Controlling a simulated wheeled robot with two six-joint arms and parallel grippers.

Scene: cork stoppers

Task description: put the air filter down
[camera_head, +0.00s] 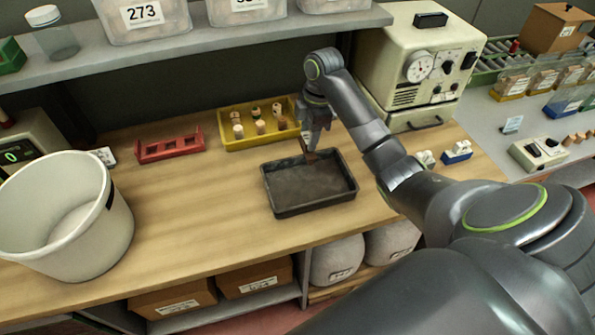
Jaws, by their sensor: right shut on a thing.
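My right gripper (311,148) points down over the back part of a black tray (309,209) on the wooden bench. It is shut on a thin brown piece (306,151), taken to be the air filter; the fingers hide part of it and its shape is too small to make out. The piece is tilted and its lower end is over the tray. I cannot tell whether it touches the tray floor. The tray's dark grey floor shows nothing else lying on it. My left gripper is not in view.
A yellow tray (226,131) with several corks stands behind the black tray. A red rack (170,146) and a white bucket (66,214) stand to the left. A beige machine (415,67) with a dial stands at the back right. The bench between bucket and black tray is clear.

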